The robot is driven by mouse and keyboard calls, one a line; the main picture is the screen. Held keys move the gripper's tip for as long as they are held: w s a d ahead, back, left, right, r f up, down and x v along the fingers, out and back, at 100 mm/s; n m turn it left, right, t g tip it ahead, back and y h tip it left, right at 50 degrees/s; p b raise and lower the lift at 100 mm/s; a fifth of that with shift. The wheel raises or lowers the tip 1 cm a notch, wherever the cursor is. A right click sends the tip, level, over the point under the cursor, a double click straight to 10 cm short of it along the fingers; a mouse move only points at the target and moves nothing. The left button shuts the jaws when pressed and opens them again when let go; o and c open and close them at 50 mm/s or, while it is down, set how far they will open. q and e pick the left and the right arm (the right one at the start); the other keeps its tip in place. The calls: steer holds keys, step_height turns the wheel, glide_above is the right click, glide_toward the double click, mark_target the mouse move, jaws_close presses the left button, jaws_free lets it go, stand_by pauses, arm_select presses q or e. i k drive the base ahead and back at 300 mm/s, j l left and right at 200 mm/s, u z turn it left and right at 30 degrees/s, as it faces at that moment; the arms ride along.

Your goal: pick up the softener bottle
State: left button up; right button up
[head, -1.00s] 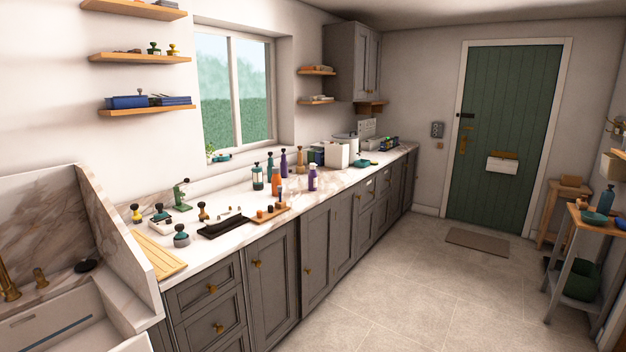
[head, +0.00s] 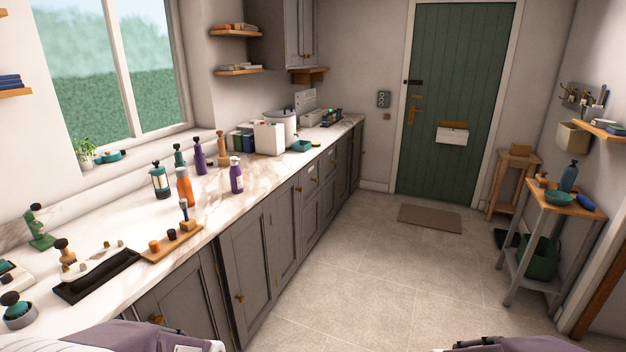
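Several bottles stand upright on the marble counter, and I cannot tell by label which one is the softener bottle. A purple bottle with a pale cap (head: 236,176) stands near the front edge. An orange bottle (head: 185,187) stands to its left. A taller dark purple bottle (head: 199,157) and a teal bottle (head: 180,157) stand behind. A blue-teal bottle (head: 569,177) stands on the small side table at the right. Only mauve and white parts of my arms show at the bottom edge. Neither gripper's fingers are in view, and no bottle is held.
A lantern-like teal jar (head: 160,182), a brown wooden bottle-shaped item (head: 222,149) and a white box (head: 269,138) share the counter (head: 120,212). A black tray (head: 97,277) and wooden board (head: 172,241) lie nearer. The tiled floor (head: 370,270) is clear up to the doormat (head: 430,218).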

mark_target(235, 173)
steer(key=i+u, duration=0.25)
steer(key=i, duration=0.2)
steer(key=i+l+u, duration=0.25)
steer(key=i, duration=0.15)
steer(key=i+l+u, duration=0.3)
steer(key=i, duration=0.15)
steer(key=i+l+u, duration=0.2)
steer(key=u, duration=0.2)
steer(key=i+l+u, duration=0.6)
steer(key=l+u, duration=0.25)
steer(key=i+l+u, duration=0.15)
steer(key=l+u, duration=0.25)
steer(key=j, duration=0.1)
